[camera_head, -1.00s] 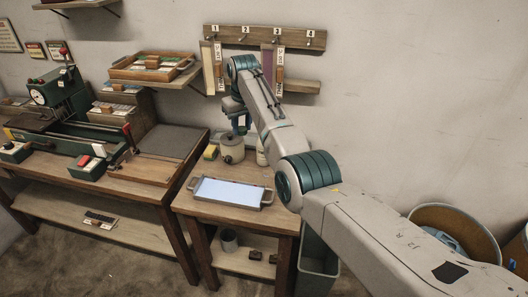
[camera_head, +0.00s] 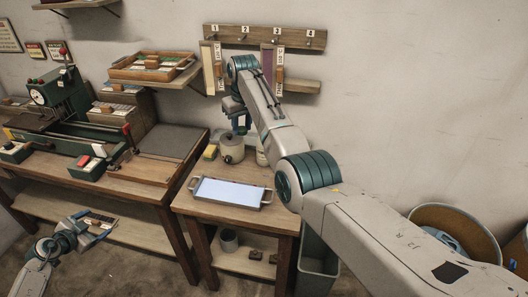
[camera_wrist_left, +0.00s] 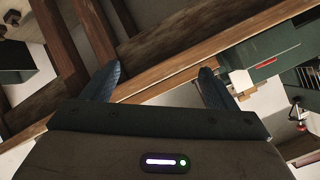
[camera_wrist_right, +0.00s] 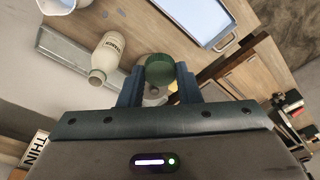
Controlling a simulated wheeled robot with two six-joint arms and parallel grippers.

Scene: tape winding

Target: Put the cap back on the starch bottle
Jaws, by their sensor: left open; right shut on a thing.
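The starch bottle (camera_wrist_right: 107,55) is cream-coloured with a printed label and shows a pale neck with no cap on it in the right wrist view. In the head view a pale bottle (camera_head: 261,156) is mostly hidden behind my right arm. My right gripper (camera_wrist_right: 160,75) is shut on a round green cap (camera_wrist_right: 160,68), beside and apart from the bottle. In the head view the right gripper (camera_head: 239,122) is above the small table, partly hidden by its arm. My left gripper (camera_wrist_left: 155,82) is open and empty; in the head view it is low at the left (camera_head: 102,226).
A tray with a pale blue surface (camera_head: 230,193) lies on the small table (camera_head: 207,221). A workbench (camera_head: 150,188) with a green machine (camera_head: 62,95) is at the left.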

